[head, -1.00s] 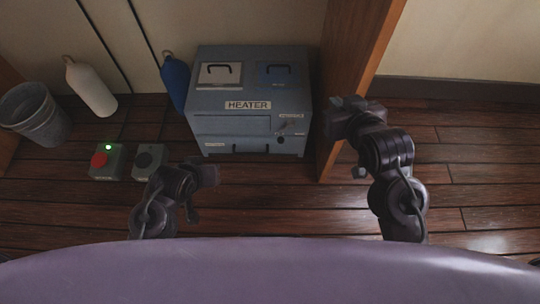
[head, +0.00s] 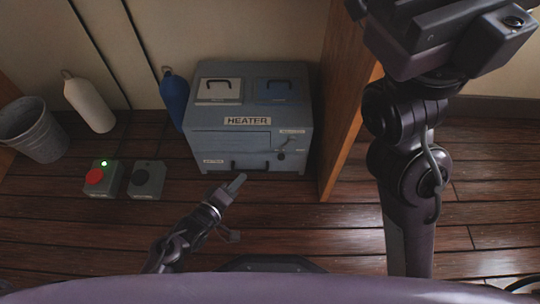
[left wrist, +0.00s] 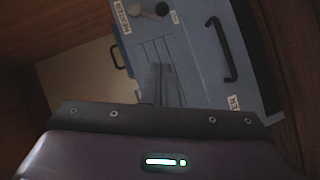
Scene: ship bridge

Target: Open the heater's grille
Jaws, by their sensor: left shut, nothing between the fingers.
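The heater (head: 203,128) is a blue-grey box on the floor against the wall, with a HEATER label on its upper front edge. Its front has a wide panel (head: 225,143), a small knob or lever (head: 281,155) at the right, and a dark handle (head: 250,166) low down. The front looks closed; I cannot make out which part is the grille. My left gripper (head: 239,181) is shut and empty, in front of and below the heater front. In the left wrist view its fingers (left wrist: 160,84) point at the blue-grey heater (left wrist: 190,55). My right gripper (head: 450,30) is raised at the upper right, its fingertips unseen.
Two lids (head: 219,99) with handles are on the heater's top. A wooden panel (head: 345,130) stands close on its right. A blue bottle (head: 175,98), a white bottle (head: 90,103), a bin (head: 35,130) and two button boxes (head: 102,178) are at left. Floor in front is open.

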